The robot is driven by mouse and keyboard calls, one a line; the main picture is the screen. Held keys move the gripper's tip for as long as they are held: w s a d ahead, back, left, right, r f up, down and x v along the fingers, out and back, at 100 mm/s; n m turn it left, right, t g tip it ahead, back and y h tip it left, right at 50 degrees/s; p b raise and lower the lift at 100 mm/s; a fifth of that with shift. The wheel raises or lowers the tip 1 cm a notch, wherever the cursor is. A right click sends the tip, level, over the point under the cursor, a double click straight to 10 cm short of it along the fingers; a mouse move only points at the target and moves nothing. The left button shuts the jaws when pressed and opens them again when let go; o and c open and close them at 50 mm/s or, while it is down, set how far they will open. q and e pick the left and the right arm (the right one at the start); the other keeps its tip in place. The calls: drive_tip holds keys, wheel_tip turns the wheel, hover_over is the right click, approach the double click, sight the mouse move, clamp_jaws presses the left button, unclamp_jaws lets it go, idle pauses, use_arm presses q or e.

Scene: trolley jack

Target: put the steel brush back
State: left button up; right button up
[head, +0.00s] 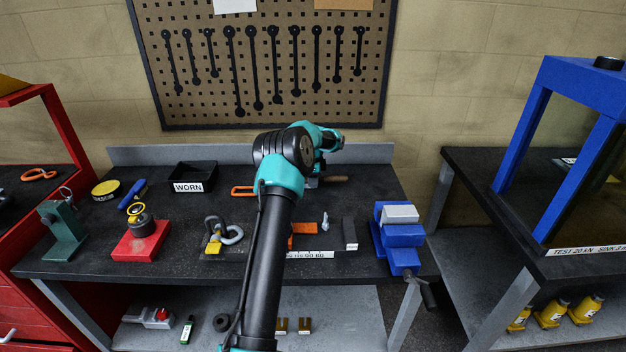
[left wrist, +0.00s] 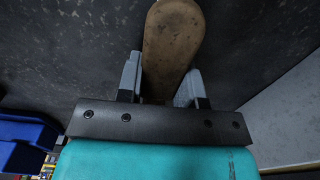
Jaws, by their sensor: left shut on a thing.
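The steel brush shows as a brown wooden handle (head: 336,179) at the back of the dark bench top, just right of my arm. In the left wrist view the rounded handle (left wrist: 171,40) runs up between my fingers. My left gripper (left wrist: 160,88) is shut on this handle. In the head view my left gripper (head: 314,181) is low over the bench and mostly hidden behind my arm. The bristles are hidden, and I cannot tell whether the brush touches the bench. My right gripper is not in view.
A black bin marked WORN (head: 194,178) and an orange-handled tool (head: 243,191) are left of my arm. A blue vise (head: 398,235) is at the bench's right end. A red block (head: 140,241) and shackle (head: 222,235) stand in front. A pegboard (head: 265,60) hangs behind.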

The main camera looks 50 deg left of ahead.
use_arm(q)
drive_tip(key=o, duration=1.2)
wheel_tip(320, 180, up, 17)
drive_tip(key=shift+r, duration=0.2)
